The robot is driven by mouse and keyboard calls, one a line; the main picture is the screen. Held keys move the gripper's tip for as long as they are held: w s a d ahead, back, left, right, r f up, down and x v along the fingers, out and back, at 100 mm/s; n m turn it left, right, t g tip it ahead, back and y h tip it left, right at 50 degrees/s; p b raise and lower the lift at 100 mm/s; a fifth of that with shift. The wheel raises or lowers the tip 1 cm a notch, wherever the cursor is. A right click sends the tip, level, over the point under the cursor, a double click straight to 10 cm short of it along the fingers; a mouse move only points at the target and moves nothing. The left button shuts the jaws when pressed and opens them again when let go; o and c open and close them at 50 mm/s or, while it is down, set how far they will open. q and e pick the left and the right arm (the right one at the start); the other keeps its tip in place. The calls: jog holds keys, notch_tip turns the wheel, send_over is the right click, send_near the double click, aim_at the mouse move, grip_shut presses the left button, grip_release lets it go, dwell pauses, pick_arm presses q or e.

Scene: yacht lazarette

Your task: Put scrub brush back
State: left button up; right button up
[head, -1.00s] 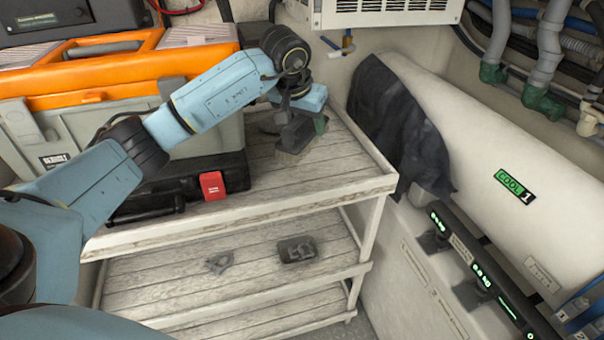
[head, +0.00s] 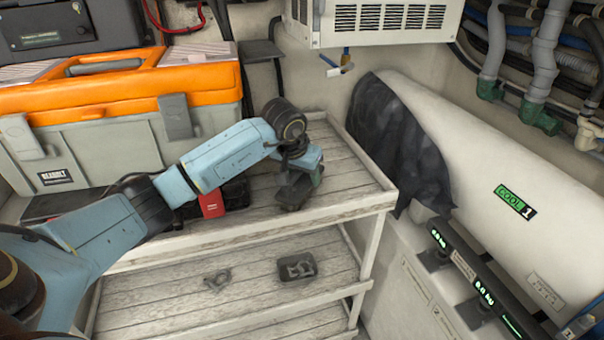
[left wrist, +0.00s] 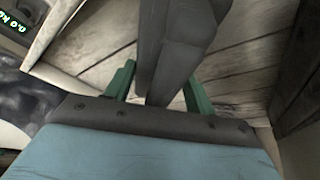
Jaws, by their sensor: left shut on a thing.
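My left gripper (head: 302,172) is over the top shelf, toward its front right part, pointing down. It is shut on a dark grey blocky thing, which I take to be the scrub brush (head: 292,194). In the left wrist view the dark grey brush (left wrist: 180,45) stands out between the green fingers of the gripper (left wrist: 160,92). Whether the brush touches the shelf boards I cannot tell. My right gripper is not in view.
The wooden top shelf (head: 345,178) is clear to the right of the brush. A grey-orange toolbox (head: 95,150) and a red latch (head: 211,203) are to the left. A lower shelf (head: 180,300) holds a small grey item (head: 217,279) and a dark tray (head: 297,267). Black cloth (head: 400,145) hangs at right.

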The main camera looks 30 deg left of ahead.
pick_arm(q)
jog(key=shift+f, duration=0.15)
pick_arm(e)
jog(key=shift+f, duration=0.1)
pick_arm(q)
jog(key=o, duration=1.2)
jog(key=shift+c, duration=0.2)
jog(key=shift+r, duration=0.2)
jog(key=p+v, duration=0.1)
jog(key=v, duration=0.9)
jog(key=shift+s+r, duration=0.1)
jog(key=shift+r, duration=0.25)
jog(key=shift+s+r, duration=0.25)
jog(key=shift+r, duration=0.3)
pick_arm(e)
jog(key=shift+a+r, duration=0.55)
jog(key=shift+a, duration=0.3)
